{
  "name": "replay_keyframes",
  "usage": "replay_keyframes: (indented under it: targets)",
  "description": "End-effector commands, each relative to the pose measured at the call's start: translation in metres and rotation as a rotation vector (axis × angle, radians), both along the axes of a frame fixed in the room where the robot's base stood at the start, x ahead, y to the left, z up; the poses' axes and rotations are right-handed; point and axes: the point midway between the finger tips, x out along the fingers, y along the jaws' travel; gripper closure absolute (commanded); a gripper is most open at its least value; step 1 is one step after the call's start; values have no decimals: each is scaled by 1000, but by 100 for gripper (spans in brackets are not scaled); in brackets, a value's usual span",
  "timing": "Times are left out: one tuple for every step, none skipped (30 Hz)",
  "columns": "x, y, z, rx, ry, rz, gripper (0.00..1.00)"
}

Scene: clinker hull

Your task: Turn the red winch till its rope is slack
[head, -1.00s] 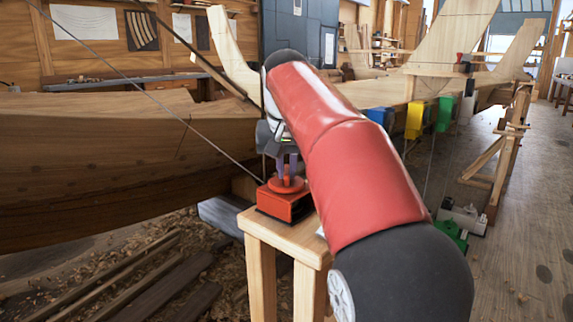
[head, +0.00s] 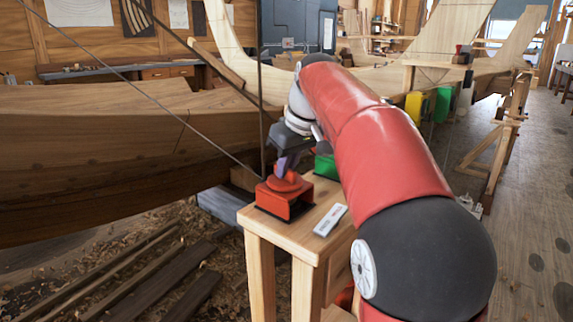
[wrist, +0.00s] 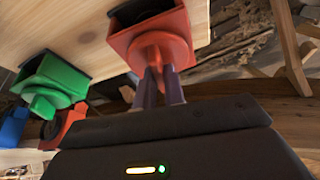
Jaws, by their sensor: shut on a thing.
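The red winch (head: 285,203) sits on a wooden stand, with a round red drum on top. It also shows in the wrist view (wrist: 150,38), at the top. My gripper (head: 284,172) is shut on the top of the red winch, its wrist tilted; the fingers also show in the wrist view (wrist: 161,80), where the gripped part is mostly hidden. A thin rope (head: 130,85) runs from the red winch up to the top left and looks straight, without visible sag.
The wooden stand (head: 310,247) carries a white label (head: 330,219). A green winch (head: 326,166) is behind my arm and shows in the wrist view (wrist: 58,78). A blue thing (wrist: 13,126) is at that view's left edge. The wooden hull (head: 100,150) fills the left.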

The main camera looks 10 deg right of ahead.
Motion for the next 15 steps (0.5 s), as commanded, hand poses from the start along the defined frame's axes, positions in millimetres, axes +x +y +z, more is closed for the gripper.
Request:
replay_keyframes:
  targets:
    - [1,0,1,1,-4,13,100]
    - [1,0,1,1,-4,21,100]
    - [0,0,1,1,-4,30,100]
    - [1,0,1,1,-4,35,100]
    - [1,0,1,1,-4,40,100]
    - [1,0,1,1,-4,44,100]
    - [1,0,1,1,-4,47,100]
    - [1,0,1,1,-4,49,100]
    - [1,0,1,0,-4,51,100]
    - [1,0,1,1,-4,53,100]
    - [1,0,1,1,-4,53,100]
    - [1,0,1,0,-4,53,100]
    - [1,0,1,0,-4,53,100]
    - [1,0,1,1,-4,53,100]
    - [1,0,1,1,-4,53,100]
